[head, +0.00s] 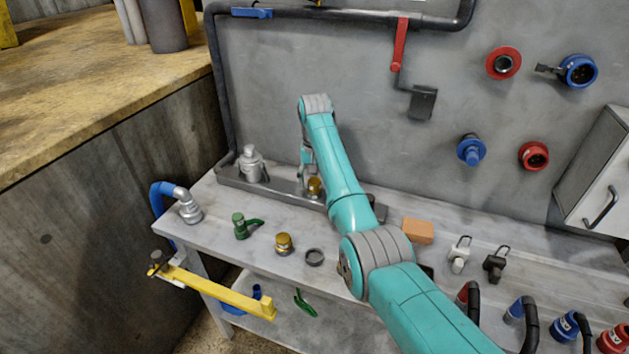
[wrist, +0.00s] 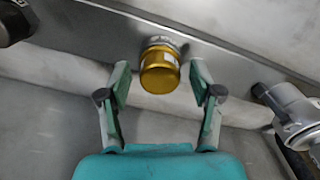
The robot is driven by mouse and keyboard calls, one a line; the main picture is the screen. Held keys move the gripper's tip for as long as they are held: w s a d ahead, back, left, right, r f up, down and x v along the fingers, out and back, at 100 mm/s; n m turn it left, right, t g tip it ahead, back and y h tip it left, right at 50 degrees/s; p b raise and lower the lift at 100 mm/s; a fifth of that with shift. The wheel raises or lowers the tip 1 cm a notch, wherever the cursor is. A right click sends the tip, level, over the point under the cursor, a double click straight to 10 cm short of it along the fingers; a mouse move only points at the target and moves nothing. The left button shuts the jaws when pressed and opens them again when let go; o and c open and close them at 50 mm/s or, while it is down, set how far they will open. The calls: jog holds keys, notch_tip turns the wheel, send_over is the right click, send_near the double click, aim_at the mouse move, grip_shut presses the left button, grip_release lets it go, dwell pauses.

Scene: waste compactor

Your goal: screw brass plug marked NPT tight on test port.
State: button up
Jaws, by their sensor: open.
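A brass plug (wrist: 159,76) sits on a silver threaded port (wrist: 163,43) on the grey manifold bar in the wrist view. It has a pale label too small to read. In the head view this plug (head: 315,187) shows at the manifold, partly behind my arm. My gripper (wrist: 160,70) is open, with one finger on each side of the plug and visible gaps to both. A second brass fitting (head: 284,244) stands on the bench; I cannot read any marking on it. Whether the plug on the port is fully seated cannot be told.
The manifold bar (head: 275,187) carries a silver fitting (head: 252,165) to the left. A yellow bar (head: 225,292) juts out at the front left.

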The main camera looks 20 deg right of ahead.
jog(key=n, duration=1.2)
jog(key=shift+n, duration=0.3)
jog(key=n, duration=0.4)
jog(key=shift+n, duration=0.4)
grip_shut()
jog(key=m, duration=0.5)
jog(key=shift+m, duration=0.3)
